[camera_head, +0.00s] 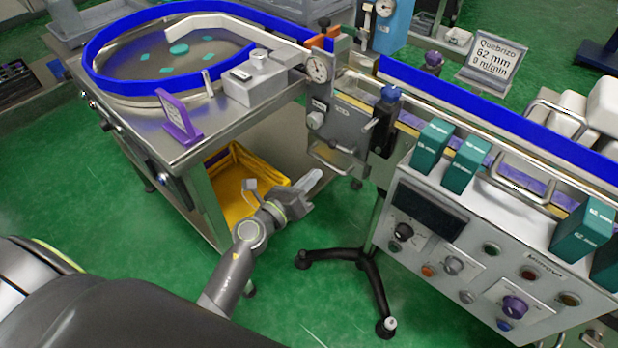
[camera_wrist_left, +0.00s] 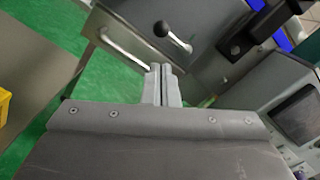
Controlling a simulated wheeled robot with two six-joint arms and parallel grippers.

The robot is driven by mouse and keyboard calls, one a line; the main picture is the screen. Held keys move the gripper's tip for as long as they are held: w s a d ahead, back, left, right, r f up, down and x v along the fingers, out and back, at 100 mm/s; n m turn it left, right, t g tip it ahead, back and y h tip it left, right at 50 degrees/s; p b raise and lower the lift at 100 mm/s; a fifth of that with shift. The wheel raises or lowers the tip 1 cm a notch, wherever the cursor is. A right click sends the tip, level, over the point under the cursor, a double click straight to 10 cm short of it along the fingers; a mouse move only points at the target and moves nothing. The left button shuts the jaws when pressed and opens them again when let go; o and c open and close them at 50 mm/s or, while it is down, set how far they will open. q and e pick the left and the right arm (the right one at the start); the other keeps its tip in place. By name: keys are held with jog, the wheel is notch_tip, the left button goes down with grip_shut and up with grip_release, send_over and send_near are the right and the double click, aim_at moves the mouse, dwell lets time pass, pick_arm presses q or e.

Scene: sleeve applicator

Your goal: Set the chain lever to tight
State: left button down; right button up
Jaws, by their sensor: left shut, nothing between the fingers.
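My left gripper (camera_head: 314,178) is shut and empty, held in the air below the grey machine box (camera_head: 346,126). In the left wrist view its closed fingertips (camera_wrist_left: 159,69) point toward the box front. A short lever with a dark ball knob (camera_wrist_left: 161,29) stands out from that front, above and apart from the fingertips. My right gripper is in neither view.
A bent metal handle (camera_wrist_left: 126,51) lies left of the fingertips. A yellow bin (camera_head: 231,198) stands under the steel table (camera_head: 190,140). The grey control cabinet (camera_head: 480,245) is at right, and a black stand foot (camera_head: 350,256) is on the green floor. Open floor lies in front.

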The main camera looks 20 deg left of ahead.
aim_at(326, 164)
pick_arm(q)
jog(key=x, duration=0.5)
jog(key=shift+w+d, duration=0.1)
jog(key=shift+w, duration=0.2)
jog(key=shift+w+d, duration=0.2)
jog(key=shift+w, duration=0.45)
jog(key=shift+a, duration=0.15)
